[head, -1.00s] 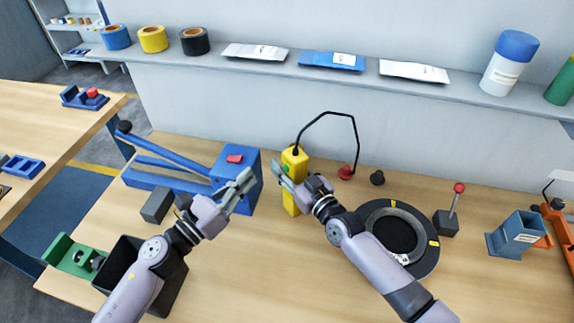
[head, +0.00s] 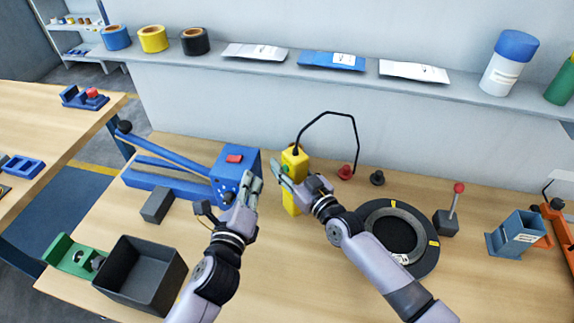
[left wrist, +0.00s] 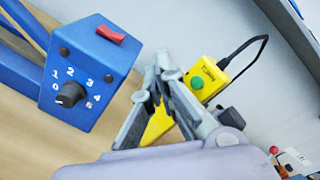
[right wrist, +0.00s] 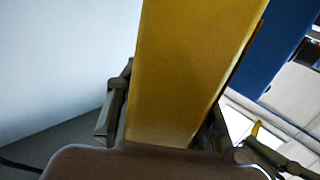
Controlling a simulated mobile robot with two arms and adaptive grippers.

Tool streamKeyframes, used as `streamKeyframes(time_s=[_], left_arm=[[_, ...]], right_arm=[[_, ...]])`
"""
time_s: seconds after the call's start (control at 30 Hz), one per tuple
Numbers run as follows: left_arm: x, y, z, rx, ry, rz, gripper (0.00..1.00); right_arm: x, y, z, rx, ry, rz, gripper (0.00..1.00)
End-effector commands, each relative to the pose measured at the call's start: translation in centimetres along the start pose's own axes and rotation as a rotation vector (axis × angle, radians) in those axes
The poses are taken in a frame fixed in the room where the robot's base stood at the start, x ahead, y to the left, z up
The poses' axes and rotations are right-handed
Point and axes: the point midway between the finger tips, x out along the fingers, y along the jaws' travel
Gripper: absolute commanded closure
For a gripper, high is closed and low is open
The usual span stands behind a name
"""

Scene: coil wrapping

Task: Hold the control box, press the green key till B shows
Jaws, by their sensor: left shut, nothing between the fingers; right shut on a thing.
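The yellow control box (head: 293,160) stands upright in my right gripper (head: 281,172), which is shut on it. Its black cable loops from the top. My left gripper (head: 253,178) is shut and empty, just left of the box. In the left wrist view its fingertips (left wrist: 162,72) appear close beside the green key, and I cannot tell whether they touch. No letter on the box is readable. The right wrist view shows the box (right wrist: 190,70) between the fingers.
A blue machine (head: 240,165) with a red switch and numbered dial stands close left of my left gripper. A dark bin (head: 145,275) and grey block (head: 157,205) are further left. A black ring (head: 430,265) lies right, under my right arm. The front middle table is clear.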

Motion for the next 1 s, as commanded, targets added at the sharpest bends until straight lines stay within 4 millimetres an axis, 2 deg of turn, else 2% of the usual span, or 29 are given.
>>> streamKeyframes(time_s=[0.2, 0.4, 1.0], left_arm=[[2.1, -1.6, -1.5, 0.000, 0.000, -0.001, 1.00], [3.2, -2.4, -2.3, 0.001, 0.000, -0.001, 1.00], [3.5, -2.5, -2.6, 0.001, 0.000, -0.001, 1.00]], right_arm=[[0.0, 0.0, 0.1, 0.000, -0.001, 0.000, 1.00], [0.0, 0.0, 0.1, 0.000, -0.001, 0.000, 1.00], [0.0, 0.0, 0.1, 0.000, -0.001, 0.000, 1.00]])
